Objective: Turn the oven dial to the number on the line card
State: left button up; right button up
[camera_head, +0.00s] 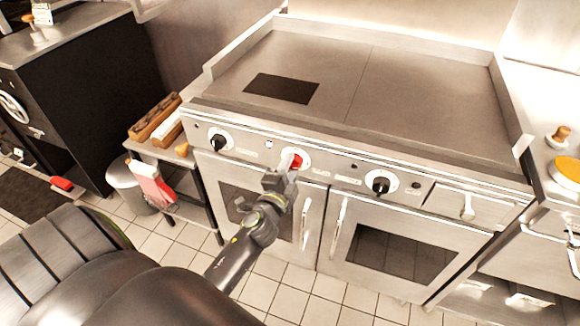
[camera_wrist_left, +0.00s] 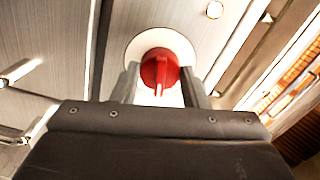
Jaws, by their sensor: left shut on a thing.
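The red oven dial (camera_head: 292,161) sits on a white round plate in the middle of the oven's front panel, between two black knobs. My left gripper (camera_head: 285,178) reaches up to it from below in the head view. In the left wrist view the red dial (camera_wrist_left: 160,70) has a pale pointer line facing the gripper, and the fingers of my left gripper (camera_wrist_left: 162,90) stand at both sides of it, shut on it. Numbers around the dial are too small or hidden to read. I cannot make out a line card. My right gripper is not in view.
Black knobs (camera_head: 218,142) and (camera_head: 380,185) flank the dial. Oven door handles (camera_head: 338,226) stick out below the panel. A flat griddle top (camera_head: 400,95) with a dark patch (camera_head: 282,88) lies above. A side shelf (camera_head: 160,152) stands left.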

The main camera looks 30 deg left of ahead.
pick_arm(q)
jog(key=shift+m+p, duration=0.5)
jog(key=shift+m, duration=1.8)
jog(key=shift+f, duration=0.1)
jog(key=o, duration=1)
jog(key=shift+b+v, duration=1.45)
jog(key=shift+v, duration=7.3)
jog(key=shift+a, duration=0.1)
